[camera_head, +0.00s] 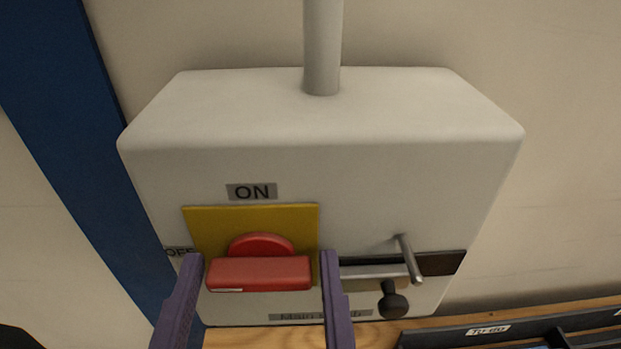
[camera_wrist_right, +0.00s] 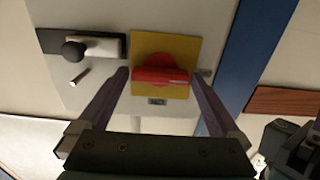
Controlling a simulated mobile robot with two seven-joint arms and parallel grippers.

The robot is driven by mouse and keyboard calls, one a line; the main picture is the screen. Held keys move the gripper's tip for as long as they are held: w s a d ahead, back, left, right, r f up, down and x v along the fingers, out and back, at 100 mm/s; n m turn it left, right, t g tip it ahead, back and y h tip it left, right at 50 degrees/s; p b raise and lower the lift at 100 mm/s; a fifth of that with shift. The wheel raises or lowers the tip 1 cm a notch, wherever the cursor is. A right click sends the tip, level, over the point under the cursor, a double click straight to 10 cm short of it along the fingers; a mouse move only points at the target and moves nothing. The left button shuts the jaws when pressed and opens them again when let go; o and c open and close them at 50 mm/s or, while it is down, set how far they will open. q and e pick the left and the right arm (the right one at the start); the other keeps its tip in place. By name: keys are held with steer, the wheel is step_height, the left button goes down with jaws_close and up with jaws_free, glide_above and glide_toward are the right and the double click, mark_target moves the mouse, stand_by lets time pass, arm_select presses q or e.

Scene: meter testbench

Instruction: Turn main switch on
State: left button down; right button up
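The main switch is a red rotary knob with a bar handle (camera_head: 259,274) on a yellow plate (camera_head: 205,222). The plate is on the front of a light grey box (camera_head: 330,165). The bar lies horizontal; an ON label (camera_head: 252,192) is above the plate and an OFF label (camera_head: 180,252) is at its left. The label below is partly hidden. My right gripper (camera_head: 260,257) is open, with one purple finger at each end of the bar. In the right wrist view the red bar (camera_wrist_right: 160,76) shows between the fingertips; contact cannot be told.
A metal latch lever (camera_head: 409,260) and black knob (camera_head: 392,303) are right of the switch. A grey pipe (camera_head: 322,45) rises from the box. A blue post (camera_head: 75,130) stands left. A "To do" tray (camera_head: 490,331) is at lower right.

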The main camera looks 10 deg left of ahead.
steer(key=c, duration=1)
steer(key=shift+c, duration=0.2)
